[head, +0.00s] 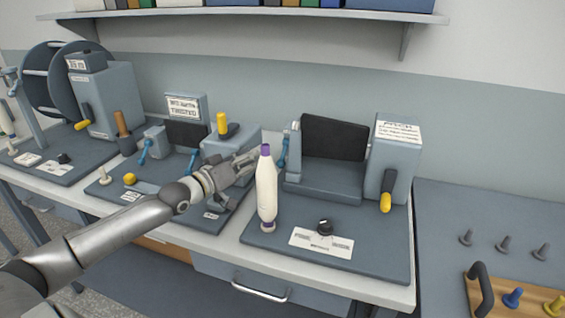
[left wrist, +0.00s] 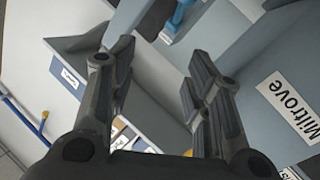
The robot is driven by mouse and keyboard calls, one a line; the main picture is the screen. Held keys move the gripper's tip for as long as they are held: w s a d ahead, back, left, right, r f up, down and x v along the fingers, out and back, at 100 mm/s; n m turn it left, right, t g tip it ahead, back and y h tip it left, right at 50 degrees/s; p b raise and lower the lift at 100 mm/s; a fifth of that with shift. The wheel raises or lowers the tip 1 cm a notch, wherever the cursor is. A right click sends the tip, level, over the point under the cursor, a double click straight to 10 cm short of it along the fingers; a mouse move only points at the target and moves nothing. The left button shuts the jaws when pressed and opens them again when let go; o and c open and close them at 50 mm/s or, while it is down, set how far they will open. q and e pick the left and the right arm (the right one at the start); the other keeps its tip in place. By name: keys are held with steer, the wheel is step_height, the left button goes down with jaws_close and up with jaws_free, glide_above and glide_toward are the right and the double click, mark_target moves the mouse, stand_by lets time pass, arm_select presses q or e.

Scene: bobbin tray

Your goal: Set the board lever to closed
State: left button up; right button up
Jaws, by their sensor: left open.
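Several levers show in the head view, and I cannot tell which one is the board lever. A yellow-topped lever (head: 222,124) stands upright on the middle board's grey box. A dark lever with a yellow grip (head: 385,203) hangs down on the right board's box. Another yellow grip (head: 82,125) is on the left machine. My left gripper (head: 252,161) is open and empty, in front of the middle box and close to the white bobbin. Its two fingers are spread in the left wrist view (left wrist: 155,85). My right gripper is not in view.
A white bobbin with purple ends (head: 267,190) stands upright on the right board (head: 380,250), beside a black knob (head: 325,228) and a label. At the right is a wooden tray (head: 485,292) with coloured pegs. A shelf (head: 250,13) runs above.

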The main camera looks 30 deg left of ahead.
mark_target(283, 155)
arm_select(q)
steer(key=f+b, duration=0.4)
steer(key=f, duration=0.1)
steer(key=shift+w, duration=0.35)
steer(key=shift+w+d, duration=0.1)
steer(key=shift+w+d+b, duration=0.2)
steer(key=shift+w+d, duration=0.1)
steer(key=shift+w, duration=1.45)
steer(key=shift+w+d+b, duration=0.2)
steer(key=shift+w+d, duration=0.1)
steer(key=shift+w, duration=1.4)
steer(key=shift+w+d+b, duration=0.2)
steer(key=shift+w+d, duration=0.1)
steer(key=shift+w, duration=1.45)
steer(key=shift+c, duration=0.5)
